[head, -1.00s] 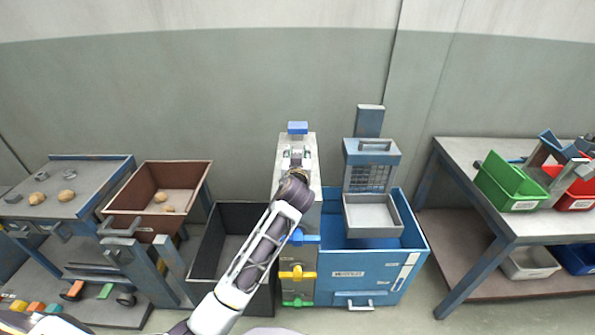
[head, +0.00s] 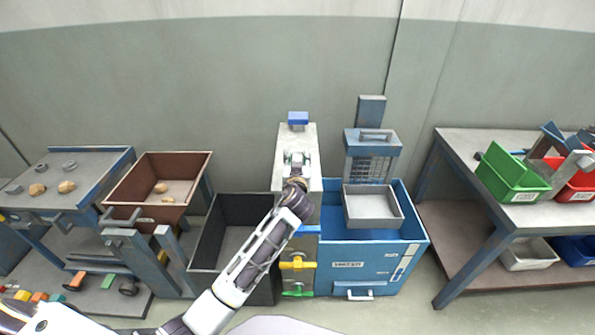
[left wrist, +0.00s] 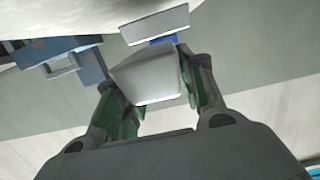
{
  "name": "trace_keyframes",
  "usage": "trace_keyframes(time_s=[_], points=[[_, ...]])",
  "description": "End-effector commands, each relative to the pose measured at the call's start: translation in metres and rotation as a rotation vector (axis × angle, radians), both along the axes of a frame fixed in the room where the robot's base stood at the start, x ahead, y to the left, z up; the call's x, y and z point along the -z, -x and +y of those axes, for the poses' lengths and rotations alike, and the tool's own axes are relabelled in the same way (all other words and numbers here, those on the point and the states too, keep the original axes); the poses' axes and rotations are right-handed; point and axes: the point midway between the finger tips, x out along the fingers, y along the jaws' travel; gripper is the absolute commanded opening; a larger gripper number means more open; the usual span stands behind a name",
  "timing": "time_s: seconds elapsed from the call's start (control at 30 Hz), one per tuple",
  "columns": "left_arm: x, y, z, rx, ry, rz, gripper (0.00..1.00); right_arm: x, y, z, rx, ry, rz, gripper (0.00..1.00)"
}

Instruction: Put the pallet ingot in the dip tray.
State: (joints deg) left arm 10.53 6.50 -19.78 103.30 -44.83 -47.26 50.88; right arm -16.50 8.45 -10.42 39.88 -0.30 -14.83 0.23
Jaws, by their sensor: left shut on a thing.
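My left gripper (head: 297,158) is shut on a pale grey ingot. In the left wrist view the ingot (left wrist: 150,75) is a smooth block with tapered sides, held between the green-padded fingers (left wrist: 152,92). In the head view the gripper is over the narrow grey-topped cabinet, and the ingot is too small there to make out clearly. A shallow grey tray (head: 373,220), which looks like the dip tray, sits over the blue tank to the right of the gripper. Its visible floor is empty. My right gripper is not in view.
The blue tank (head: 345,278) and a barred blue-grey frame (head: 371,140) stand around the tray. The grey-topped cabinet (head: 283,170) has a blue block (head: 298,119) at its back. A dark bin (head: 205,262) and brown bin (head: 194,207) are left; a table (head: 455,150) with coloured bins is right.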

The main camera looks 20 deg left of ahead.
Motion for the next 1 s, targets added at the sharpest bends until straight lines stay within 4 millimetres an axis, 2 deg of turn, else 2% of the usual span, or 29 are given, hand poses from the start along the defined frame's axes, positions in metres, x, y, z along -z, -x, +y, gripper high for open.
trace_keyframes(time_s=[0.17, 0.33, 0.5, 0.63, 0.8, 1.0], points=[[0.001, 0.0, 0.0, 0.0, -0.001, -0.002, 0.02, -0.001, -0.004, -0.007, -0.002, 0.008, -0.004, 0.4], [0.017, 0.0, 0.0, 0.001, -0.003, -0.001, 0.02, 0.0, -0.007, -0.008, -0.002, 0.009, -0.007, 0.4], [0.032, 0.0, 0.0, 0.001, -0.001, -0.002, 0.02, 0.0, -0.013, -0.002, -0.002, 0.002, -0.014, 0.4], [0.036, 0.0, 0.0, 0.001, -0.002, -0.003, 0.02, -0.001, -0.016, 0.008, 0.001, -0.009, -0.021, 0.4], [0.036, 0.0, 0.0, 0.001, -0.001, -0.003, 0.02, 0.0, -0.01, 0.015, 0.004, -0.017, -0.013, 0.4], [0.037, 0.0, 0.0, 0.001, -0.001, -0.003, 0.02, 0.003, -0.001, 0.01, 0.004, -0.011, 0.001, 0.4]])
